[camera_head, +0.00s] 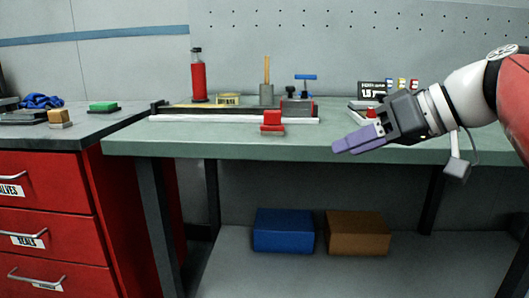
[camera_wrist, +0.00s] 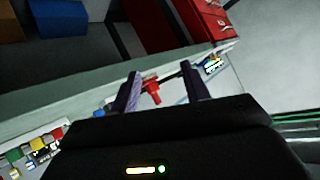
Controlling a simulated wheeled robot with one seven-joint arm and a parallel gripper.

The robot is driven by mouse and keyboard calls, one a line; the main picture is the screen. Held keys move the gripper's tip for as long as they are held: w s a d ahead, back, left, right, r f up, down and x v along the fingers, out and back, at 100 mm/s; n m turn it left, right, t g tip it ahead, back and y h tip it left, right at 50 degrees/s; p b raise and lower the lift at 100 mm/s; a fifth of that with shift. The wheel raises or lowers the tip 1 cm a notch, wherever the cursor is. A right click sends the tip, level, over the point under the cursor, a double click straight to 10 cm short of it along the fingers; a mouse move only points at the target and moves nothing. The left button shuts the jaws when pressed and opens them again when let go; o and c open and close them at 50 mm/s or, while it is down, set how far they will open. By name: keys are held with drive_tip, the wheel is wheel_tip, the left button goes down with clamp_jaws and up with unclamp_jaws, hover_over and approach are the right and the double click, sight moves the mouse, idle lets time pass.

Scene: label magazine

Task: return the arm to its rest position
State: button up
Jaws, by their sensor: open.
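My arm reaches in from the right in the head view. My gripper (camera_head: 345,144), with purple-grey fingers, is in front of the right part of the green workbench (camera_head: 230,147). In the wrist view its two fingers (camera_wrist: 162,76) are spread apart with a gap between them. A red part (camera_wrist: 151,90) shows in that gap against the bench; I cannot tell its distance, and nothing is seen clamped. In the head view a small red part (camera_head: 371,113) is partly hidden behind my gripper.
On the bench are a red block (camera_head: 272,121), a long white rail (camera_head: 215,119), a red bottle (camera_head: 198,80) and a blue-handled clamp (camera_head: 305,80). Blue (camera_head: 283,231) and brown (camera_head: 357,233) boxes sit below. A red drawer cabinet (camera_head: 45,210) stands left.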

drive_tip(key=s+f+m+h, duration=0.3)
drive_tip(key=s+f, duration=0.3)
drive_tip(key=f, duration=0.7)
drive_tip(key=s+f+m+h+p, duration=0.1)
drive_tip(key=s+f+m+h, duration=0.3)
drive_tip(key=f, duration=1)
drive_tip(key=s+h, duration=0.2)
drive_tip(key=s, duration=0.1)
drive_tip(key=shift+s+d+f+g+p, duration=0.25)
drive_tip(key=shift+d+g+p, duration=0.05)
drive_tip(key=shift+d+g, duration=0.1)
